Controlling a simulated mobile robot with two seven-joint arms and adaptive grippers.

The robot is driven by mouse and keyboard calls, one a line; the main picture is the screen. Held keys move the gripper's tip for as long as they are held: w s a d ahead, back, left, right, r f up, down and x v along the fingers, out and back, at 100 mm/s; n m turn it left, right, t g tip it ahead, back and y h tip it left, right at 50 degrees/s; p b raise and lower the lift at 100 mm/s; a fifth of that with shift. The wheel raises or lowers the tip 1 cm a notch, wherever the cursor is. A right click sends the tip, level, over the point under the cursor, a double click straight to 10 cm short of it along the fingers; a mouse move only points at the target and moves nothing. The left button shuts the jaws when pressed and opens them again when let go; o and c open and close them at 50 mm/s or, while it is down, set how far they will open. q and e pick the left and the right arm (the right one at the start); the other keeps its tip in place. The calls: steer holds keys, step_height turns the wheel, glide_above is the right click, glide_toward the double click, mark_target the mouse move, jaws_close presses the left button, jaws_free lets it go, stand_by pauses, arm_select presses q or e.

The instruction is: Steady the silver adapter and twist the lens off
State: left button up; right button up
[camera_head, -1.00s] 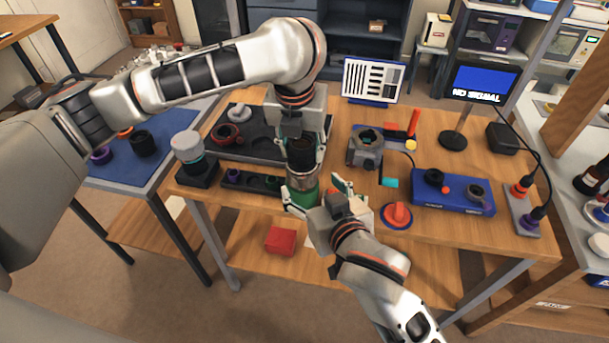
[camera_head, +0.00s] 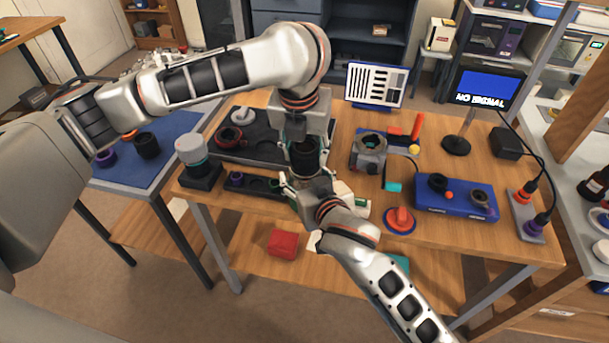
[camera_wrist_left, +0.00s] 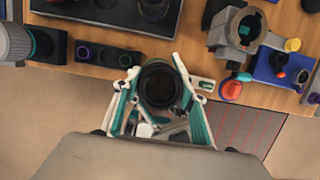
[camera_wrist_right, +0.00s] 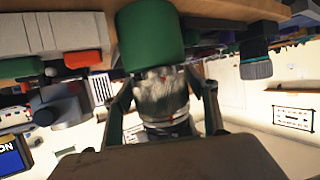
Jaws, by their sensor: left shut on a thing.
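My left gripper (camera_head: 305,172) points down and is shut on the upright black lens (camera_head: 303,155). In the left wrist view the dark round lens (camera_wrist_left: 160,85) sits between its fingers. The silver adapter (camera_wrist_right: 160,95) shows in the right wrist view, next to a green cylinder (camera_wrist_right: 150,40). My right gripper (camera_wrist_right: 163,85) has a finger on each side of the adapter, with a visible gap, so it looks open. In the head view my right gripper (camera_head: 303,187) covers most of the adapter and green part.
A grey clamp-like device (camera_head: 369,150) stands right of the lens. A blue box (camera_head: 455,198) and an orange knob (camera_head: 400,219) lie further right. A dark tray (camera_head: 262,140) and a white-topped cylinder (camera_head: 191,150) are at the left. The wooden table's (camera_head: 480,240) front right is clear.

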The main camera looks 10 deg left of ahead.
steer(key=c, duration=1)
arm_select(q)
steer(key=shift+n+y, duration=0.4)
steer(key=shift+n, duration=0.9)
steer(key=shift+n, duration=0.7)
steer(key=shift+n+y, duration=0.3)
steer(key=shift+n, duration=0.3)
steer(key=shift+n+g+y, duration=0.3)
steer(key=shift+n+g, duration=0.1)
steer(key=shift+n, duration=0.9)
